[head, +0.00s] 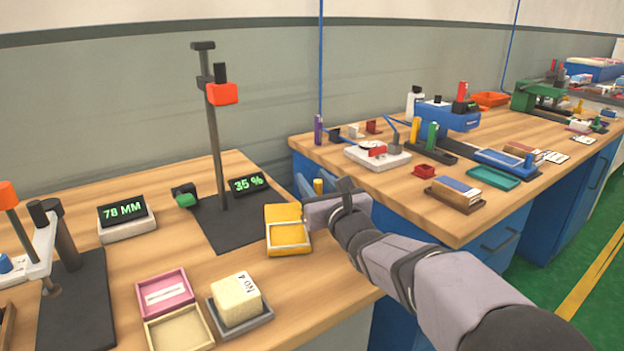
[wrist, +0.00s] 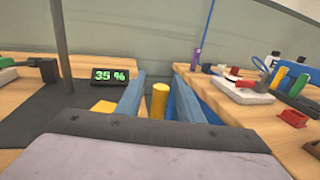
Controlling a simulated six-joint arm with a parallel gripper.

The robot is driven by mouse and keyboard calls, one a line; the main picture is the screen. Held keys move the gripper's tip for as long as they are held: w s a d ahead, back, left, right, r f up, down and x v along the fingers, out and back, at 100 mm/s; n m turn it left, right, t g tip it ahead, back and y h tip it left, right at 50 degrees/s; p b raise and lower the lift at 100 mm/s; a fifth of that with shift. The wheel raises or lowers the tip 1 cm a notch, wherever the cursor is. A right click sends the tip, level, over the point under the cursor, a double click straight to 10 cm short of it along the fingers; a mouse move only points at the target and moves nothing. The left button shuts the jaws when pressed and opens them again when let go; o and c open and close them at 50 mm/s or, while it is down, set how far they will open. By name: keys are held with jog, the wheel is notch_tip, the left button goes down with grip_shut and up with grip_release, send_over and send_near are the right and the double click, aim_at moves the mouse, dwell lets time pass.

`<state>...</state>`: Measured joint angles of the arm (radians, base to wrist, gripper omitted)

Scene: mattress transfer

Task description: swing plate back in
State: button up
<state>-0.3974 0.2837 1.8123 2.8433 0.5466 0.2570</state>
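My gripper (head: 318,188) is at the right edge of the near bench. Its two blue fingers are apart in the wrist view (wrist: 159,98), with a yellow post (wrist: 159,102) standing between them and a gap on each side. The post's top also shows in the head view (head: 318,186); its lower part is hidden. A yellow open frame-like tray (head: 288,250) lies just left of my gripper, with a flat yellow piece (head: 282,213) at its back. I cannot tell whether the post joins this piece. No other plate is clearly recognisable.
A dark stand (head: 216,150) with a red head rises behind the tray, beside a "35 %" display (head: 247,184). A cream block (head: 236,300) sits on a grey tray in front. A gap separates the near bench from the far bench (head: 440,225).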

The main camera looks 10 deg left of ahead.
aim_at(319, 188)
jog(key=shift+v, duration=2.95)
jog(key=shift+a, duration=0.1)
